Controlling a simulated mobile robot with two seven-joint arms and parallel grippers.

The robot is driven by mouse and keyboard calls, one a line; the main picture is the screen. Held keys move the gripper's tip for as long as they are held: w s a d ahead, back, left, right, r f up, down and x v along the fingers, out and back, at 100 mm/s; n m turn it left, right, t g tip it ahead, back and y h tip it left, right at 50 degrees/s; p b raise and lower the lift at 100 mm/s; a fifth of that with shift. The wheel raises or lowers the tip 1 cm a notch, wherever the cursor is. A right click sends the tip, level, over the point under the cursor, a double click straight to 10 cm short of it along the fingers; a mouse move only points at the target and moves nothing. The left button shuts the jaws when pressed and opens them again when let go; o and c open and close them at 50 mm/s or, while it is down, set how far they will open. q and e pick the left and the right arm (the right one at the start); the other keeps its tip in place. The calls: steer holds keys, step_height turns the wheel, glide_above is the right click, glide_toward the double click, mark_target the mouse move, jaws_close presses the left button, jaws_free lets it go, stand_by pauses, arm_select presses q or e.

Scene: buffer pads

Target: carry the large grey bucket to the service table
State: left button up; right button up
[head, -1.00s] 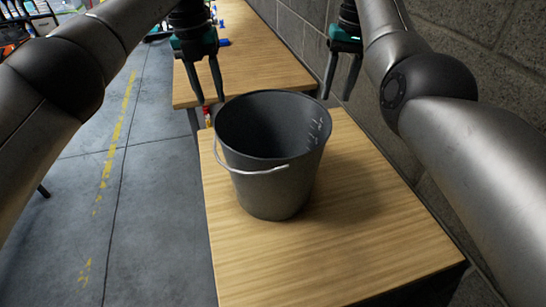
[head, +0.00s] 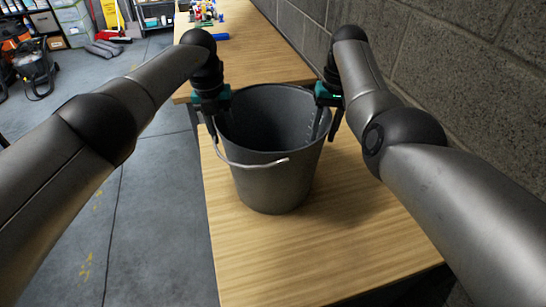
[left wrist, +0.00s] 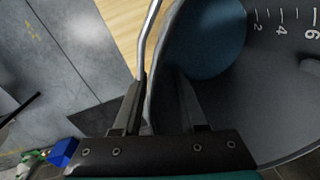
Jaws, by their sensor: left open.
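The large grey bucket (head: 272,185) stands upright on a wooden table (head: 300,265), with its wire handle (head: 250,163) hanging down on the near side. My left gripper (head: 217,125) is at the bucket's left rim. In the left wrist view its open fingers (left wrist: 160,100) are on either side of the rim, one inside and one outside, with the handle by the outer finger. My right gripper (head: 326,122) is open at the right rim, one finger inside and one outside. Which table is the service table I cannot tell.
A second wooden table (head: 262,62) stands behind, with small coloured items (head: 205,14) at its far end. A block wall (head: 450,80) runs close along the right. Open concrete floor (head: 150,200) lies left, with a vacuum cleaner (head: 35,68) and shelves farther back.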

arm_select(q)
steer(key=shift+d+f, duration=0.1)
steer(key=shift+f, duration=0.95)
arm_select(e)
steer(key=shift+a+f, duration=0.1)
steer(key=shift+f, duration=0.95)
arm_select(q)
jaws_close()
arm_select(e)
jaws_close()
arm_select(q)
steer(key=shift+w+r, duration=0.15)
steer(key=shift+r, duration=0.05)
arm_select(e)
steer(key=shift+w+r, duration=0.1)
steer(key=shift+r, duration=0.1)
